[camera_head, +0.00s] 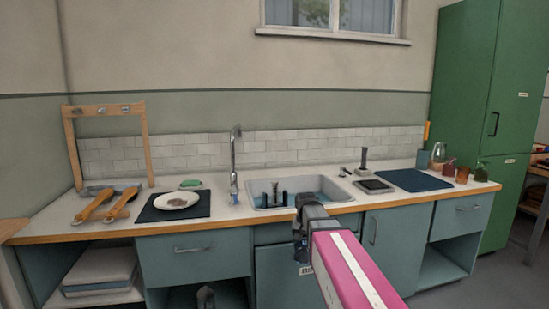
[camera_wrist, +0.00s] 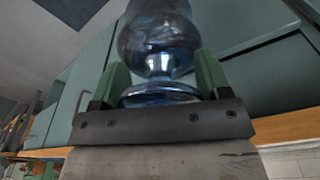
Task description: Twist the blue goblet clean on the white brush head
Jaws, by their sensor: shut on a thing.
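My gripper (camera_wrist: 161,68) is shut on a blue glass goblet (camera_wrist: 158,38) in the wrist view. Its two green fingers stand either side of the narrow part between bowl and foot. The foot sits close to the gripper's palm, and the bowl runs out of the top of the picture. In the head view my arm hides the goblet. Upright dark brush shapes (camera_head: 284,198) stand in the sink (camera_head: 259,201), left of my arm's end. I cannot make out a white brush head among them.
A tap (camera_head: 234,165) rises at the sink's left. A plate (camera_head: 177,200) lies on a dark mat further left, beside wooden tools (camera_head: 106,204). A grey upright device (camera_head: 363,161) stands right of the sink. Several glasses, including an orange one (camera_head: 462,175), stand past the blue mat (camera_head: 410,180).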

